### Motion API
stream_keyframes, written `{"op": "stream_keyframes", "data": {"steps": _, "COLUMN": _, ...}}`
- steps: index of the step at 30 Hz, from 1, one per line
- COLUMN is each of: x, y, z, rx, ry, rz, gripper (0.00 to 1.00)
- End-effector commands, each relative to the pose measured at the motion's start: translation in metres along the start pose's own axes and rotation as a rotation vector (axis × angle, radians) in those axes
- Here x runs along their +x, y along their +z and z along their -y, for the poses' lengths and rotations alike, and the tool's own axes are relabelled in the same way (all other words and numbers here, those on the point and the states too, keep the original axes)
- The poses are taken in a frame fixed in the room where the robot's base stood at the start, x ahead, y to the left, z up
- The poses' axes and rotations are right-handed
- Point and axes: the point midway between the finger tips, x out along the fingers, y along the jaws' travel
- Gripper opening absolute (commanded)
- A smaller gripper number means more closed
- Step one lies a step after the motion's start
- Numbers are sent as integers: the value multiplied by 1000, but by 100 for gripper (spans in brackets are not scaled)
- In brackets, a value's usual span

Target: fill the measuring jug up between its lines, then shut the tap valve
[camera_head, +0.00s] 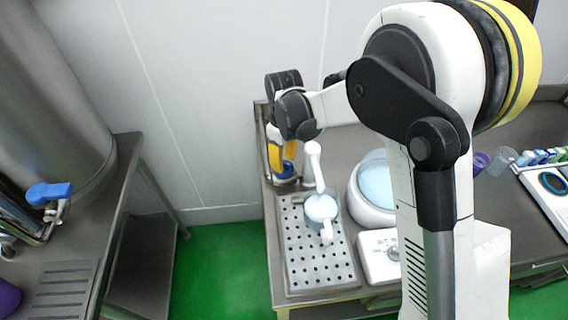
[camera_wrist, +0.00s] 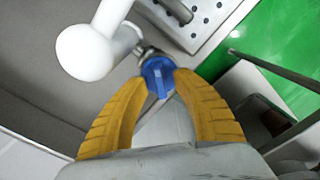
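The measuring jug (camera_head: 322,210) stands on a perforated drip tray (camera_head: 290,268) in the head view, with pale bluish liquid inside and its handle toward the front. Its lines cannot be read. The white tap spout (camera_head: 314,163) is just behind and above it; I cannot tell whether liquid is running. The blue tap valve handle (camera_wrist: 158,76) is between my yellow fingertips in the wrist view, which meet its two sides. My gripper (camera_head: 283,160) is behind the tray, left of the spout, and reaches down to the blue handle (camera_head: 285,174).
A round white vessel (camera_head: 362,203) with pale blue contents stands right of the jug, close to it. A white box with a knob (camera_head: 378,258) is in front of it. A steel tank with another blue-handled tap (camera_head: 48,193) stands left, across the green floor (camera_head: 215,265).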

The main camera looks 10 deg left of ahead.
Motion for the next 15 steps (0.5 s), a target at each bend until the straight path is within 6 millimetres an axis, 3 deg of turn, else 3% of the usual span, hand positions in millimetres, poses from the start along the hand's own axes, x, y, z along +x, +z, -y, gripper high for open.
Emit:
{"op": "stream_keyframes", "data": {"steps": 11, "x": 7, "y": 0, "z": 0, "rx": 0, "ry": 0, "rz": 0, "gripper": 33}}
{"op": "stream_keyframes", "data": {"steps": 14, "x": 7, "y": 0, "z": 0, "rx": 0, "ry": 0, "rz": 0, "gripper": 5}}
{"op": "stream_keyframes", "data": {"steps": 15, "x": 7, "y": 0, "z": 0, "rx": 0, "ry": 0, "rz": 0, "gripper": 0}}
